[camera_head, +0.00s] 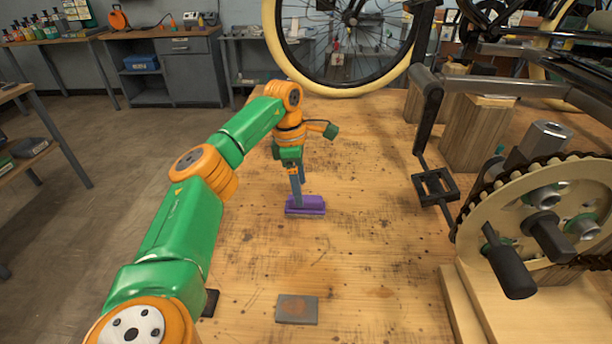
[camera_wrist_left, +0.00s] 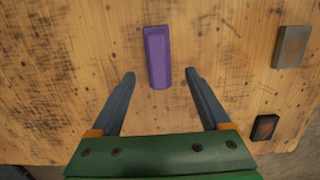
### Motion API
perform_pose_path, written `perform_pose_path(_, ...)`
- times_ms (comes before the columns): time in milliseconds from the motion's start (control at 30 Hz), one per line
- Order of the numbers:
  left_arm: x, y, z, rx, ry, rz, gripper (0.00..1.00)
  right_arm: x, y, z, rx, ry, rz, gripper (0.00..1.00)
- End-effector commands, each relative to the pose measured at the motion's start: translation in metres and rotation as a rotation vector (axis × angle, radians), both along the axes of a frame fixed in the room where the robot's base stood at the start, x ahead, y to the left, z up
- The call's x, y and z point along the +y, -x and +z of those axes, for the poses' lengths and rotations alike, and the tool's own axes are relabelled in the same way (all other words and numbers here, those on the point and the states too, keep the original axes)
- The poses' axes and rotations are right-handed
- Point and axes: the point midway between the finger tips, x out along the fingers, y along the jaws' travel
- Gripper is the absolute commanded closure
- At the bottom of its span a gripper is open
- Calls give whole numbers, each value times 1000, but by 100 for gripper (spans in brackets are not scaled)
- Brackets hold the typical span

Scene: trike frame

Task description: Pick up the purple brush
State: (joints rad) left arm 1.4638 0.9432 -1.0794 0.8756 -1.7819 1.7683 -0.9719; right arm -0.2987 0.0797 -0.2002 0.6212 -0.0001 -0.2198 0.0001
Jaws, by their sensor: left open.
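The purple brush (camera_head: 306,206) lies on the wooden workbench in the head view, with a paler strip along its lower edge. In the left wrist view the purple brush (camera_wrist_left: 158,56) lies lengthwise, just beyond and between the fingertips. My left gripper (camera_head: 298,203) points down at the brush, and its fingers partly overlap it in the head view. In the left wrist view my left gripper (camera_wrist_left: 160,73) is open and empty, with a finger on each side and a gap to the brush. I cannot tell its exact height above the bench. My right gripper is not in view.
The wooden workbench (camera_head: 370,260) is mostly clear around the brush. A grey block (camera_head: 296,309) and a dark block (camera_head: 210,303) lie near the front. A crank and chainring (camera_head: 545,215) stand at the right, below the trike frame. A wheel (camera_head: 345,90) stands at the back.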

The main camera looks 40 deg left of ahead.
Motion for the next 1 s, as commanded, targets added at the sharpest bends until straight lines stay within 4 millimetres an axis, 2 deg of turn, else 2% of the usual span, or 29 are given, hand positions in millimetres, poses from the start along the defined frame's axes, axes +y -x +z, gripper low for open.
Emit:
perform_pose_path(167,-1,-1,-19,5,-3,0,20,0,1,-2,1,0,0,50)
perform_pose_path(400,-5,-11,-62,5,-3,-1,20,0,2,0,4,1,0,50)
perform_pose_path(500,-6,-12,-69,1,-3,-1,20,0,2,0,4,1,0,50)
perform_pose_path(667,-6,-12,-70,0,-2,-1,20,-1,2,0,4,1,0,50)
perform_pose_path(767,-6,-12,-70,0,-2,-1,42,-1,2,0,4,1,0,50)
perform_pose_path(967,-6,-12,-69,1,-2,0,96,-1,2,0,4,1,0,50)
perform_pose_path(1000,-6,-12,-69,1,-2,0,100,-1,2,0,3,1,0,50)
